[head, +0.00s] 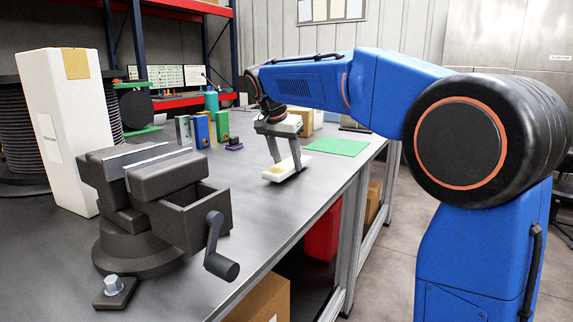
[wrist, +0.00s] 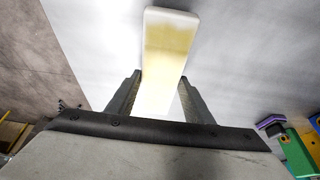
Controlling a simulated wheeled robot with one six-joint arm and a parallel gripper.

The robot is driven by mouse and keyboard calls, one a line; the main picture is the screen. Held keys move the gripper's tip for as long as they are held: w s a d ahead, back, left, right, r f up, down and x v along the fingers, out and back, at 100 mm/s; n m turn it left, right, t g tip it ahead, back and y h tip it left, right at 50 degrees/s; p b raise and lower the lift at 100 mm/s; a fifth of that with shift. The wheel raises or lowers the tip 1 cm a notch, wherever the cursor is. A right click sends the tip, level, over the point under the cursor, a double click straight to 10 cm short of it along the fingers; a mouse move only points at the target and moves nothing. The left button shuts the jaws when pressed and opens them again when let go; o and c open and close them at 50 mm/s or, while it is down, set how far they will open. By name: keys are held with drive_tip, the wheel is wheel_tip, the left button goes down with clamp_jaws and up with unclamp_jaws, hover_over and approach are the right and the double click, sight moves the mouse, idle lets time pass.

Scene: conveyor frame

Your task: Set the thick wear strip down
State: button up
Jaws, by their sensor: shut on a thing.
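The thick wear strip (head: 286,168) is a cream-white block with a yellowish top. It lies flat at the bench top, near the front edge, in the head view; I cannot tell whether it touches the surface. My gripper (head: 289,163) points down over it, with its fingers on either side. In the wrist view the strip (wrist: 168,55) runs away from my gripper (wrist: 157,92) between the two fingers, which are shut on it. Its near end is hidden by the gripper body.
A green mat (head: 338,147) lies to the right on the metal bench (head: 240,215). A dark vise (head: 160,200) stands at the front left, beside a tall white box (head: 68,130). Bare bench lies between vise and strip.

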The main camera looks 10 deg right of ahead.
drive_tip(key=shift+f, duration=0.6)
drive_tip(key=shift+d, duration=0.1)
drive_tip(key=o, duration=1.2)
drive_tip(key=shift+f, duration=0.1)
drive_tip(key=shift+o, duration=0.4)
drive_tip(key=v, duration=1.2)
wheel_tip(320, 180, up, 4)
drive_tip(key=s+a+t+h, duration=0.1)
drive_tip(key=s+a, duration=0.1)
drive_tip(key=a, duration=0.1)
drive_tip(key=x, duration=1.7)
drive_tip(key=shift+s+d+f, duration=0.15)
drive_tip(key=shift+s+f, duration=0.05)
drive_tip(key=shift+s, duration=0.1)
